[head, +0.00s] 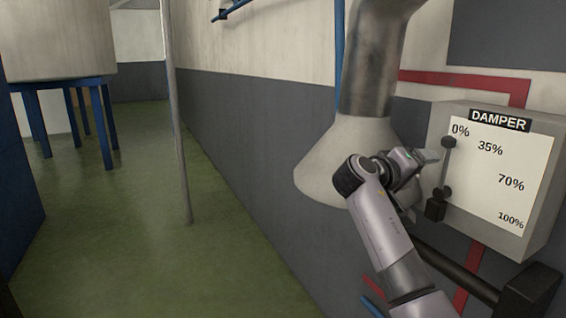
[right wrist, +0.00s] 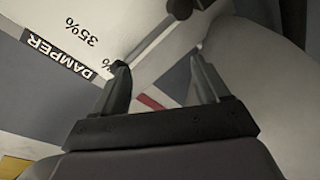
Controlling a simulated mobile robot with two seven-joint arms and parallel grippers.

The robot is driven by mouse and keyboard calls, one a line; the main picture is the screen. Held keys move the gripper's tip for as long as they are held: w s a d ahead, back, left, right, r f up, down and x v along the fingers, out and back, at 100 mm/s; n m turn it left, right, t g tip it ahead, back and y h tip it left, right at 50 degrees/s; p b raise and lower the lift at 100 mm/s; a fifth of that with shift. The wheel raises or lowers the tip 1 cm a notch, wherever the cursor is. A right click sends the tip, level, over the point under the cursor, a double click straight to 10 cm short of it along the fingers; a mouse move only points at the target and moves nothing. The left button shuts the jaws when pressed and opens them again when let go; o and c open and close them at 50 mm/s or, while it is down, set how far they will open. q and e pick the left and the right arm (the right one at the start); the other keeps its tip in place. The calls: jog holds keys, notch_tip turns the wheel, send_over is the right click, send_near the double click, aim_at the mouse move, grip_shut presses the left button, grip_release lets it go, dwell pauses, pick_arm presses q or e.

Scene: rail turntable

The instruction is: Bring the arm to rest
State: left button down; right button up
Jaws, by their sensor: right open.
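My right gripper (head: 430,156) is raised at the right in the head view, just left of the damper box's lever. In the right wrist view its two fingers (right wrist: 160,85) are apart with nothing between them. The damper box (head: 545,205) has a white scale marked 0%, 35%, 70% and 100%. Its dark lever (head: 447,165) stands nearly upright, with its upper knob close to the 0% mark. The lever also shows in the right wrist view (right wrist: 160,38), beyond the fingertips. I cannot tell whether the gripper touches it. My left gripper is not in view.
A grey hood with a duct (head: 345,150) hangs close behind my right arm. A dark bar (head: 450,262) runs below the box. A thin pole (head: 178,120) stands left of centre. A tank on blue legs (head: 60,85) is at the left. Green floor (head: 130,220) is clear between.

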notch_tip(320, 180, down, 20)
jog(key=s+a+n+t+y, duration=0.1)
jog(key=s+n+t+y, duration=0.15)
jog(key=y, duration=0.25)
jog(key=s+a+f+n+y, duration=0.1)
jog(key=s+a+f+y, duration=0.1)
jog(key=s+f, duration=0.35)
jog(key=s+a+f+n+y, duration=0.1)
jog(key=s+f+y, duration=0.1)
jog(key=f, duration=0.7)
jog(key=s+a+f+y, duration=0.2)
jog(key=s+f, duration=0.1)
jog(key=s, duration=0.5)
jog(key=s+a+f+m+y, duration=0.1)
jog(key=s+a+f+y, duration=0.1)
jog(key=s, duration=0.7)
jog(key=s+a+f+m+y, duration=0.1)
jog(key=s+a+f+y, duration=0.1)
jog(key=s, duration=0.6)
notch_tip(320, 180, down, 2)
jog(key=shift+s+a+f+y, duration=0.1)
jog(key=shift+s+a+y, duration=0.3)
jog(key=shift+y, duration=0.2)
jog(key=shift+w, duration=0.1)
